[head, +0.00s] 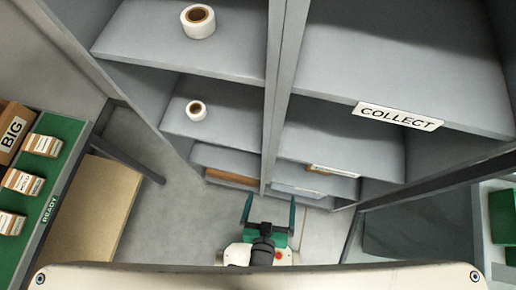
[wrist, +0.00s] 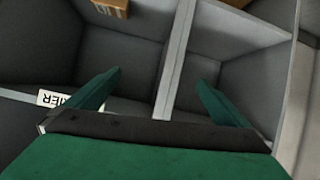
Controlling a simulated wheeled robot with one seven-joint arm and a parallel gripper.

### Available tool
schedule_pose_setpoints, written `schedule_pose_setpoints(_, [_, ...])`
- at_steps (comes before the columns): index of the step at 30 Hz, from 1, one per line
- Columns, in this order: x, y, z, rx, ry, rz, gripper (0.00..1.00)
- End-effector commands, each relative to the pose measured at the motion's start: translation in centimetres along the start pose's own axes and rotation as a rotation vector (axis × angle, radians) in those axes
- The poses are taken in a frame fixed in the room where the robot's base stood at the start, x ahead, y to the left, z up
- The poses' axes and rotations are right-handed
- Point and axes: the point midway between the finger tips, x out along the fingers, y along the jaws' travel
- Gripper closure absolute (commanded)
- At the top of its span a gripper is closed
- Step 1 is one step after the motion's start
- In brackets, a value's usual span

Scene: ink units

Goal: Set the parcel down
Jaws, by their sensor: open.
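My gripper (head: 269,210) has two green fingers spread apart with nothing between them. It is low in front of the grey shelf unit, near its central upright. In the wrist view my gripper (wrist: 159,79) is also empty, with the upright passing between its fingers. A brown parcel (wrist: 110,7) with a partly readable label lies in a compartment at the top left of the wrist view, away from the fingers. Part of another brown thing (wrist: 238,3) shows at the top edge. I cannot tell which is the task's parcel.
The shelf's right side bears a COLLECT label (head: 397,116). Two white rolls (head: 198,21) stand on left shelves. Brown edges show in low compartments (head: 232,178). A green READY counter (head: 40,226) with small boxes and a BIG box (head: 12,132) is left. A grey-framed stand is right.

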Motion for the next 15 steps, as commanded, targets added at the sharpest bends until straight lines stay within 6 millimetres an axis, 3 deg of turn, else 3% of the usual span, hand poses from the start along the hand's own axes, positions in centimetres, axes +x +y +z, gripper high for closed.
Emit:
schedule_pose_setpoints(1, [-2.1, -0.7, -1.6, -0.001, 0.044, -0.034, 0.00])
schedule_pose_setpoints(6, [-7.0, -2.0, -6.6, 0.019, 0.180, -0.119, 0.00])
schedule_pose_setpoints(10, [-9.1, -2.5, -8.9, 0.030, 0.239, -0.160, 0.00])
schedule_pose_setpoints(15, [-9.7, -2.6, -9.8, 0.038, 0.261, -0.174, 0.00])
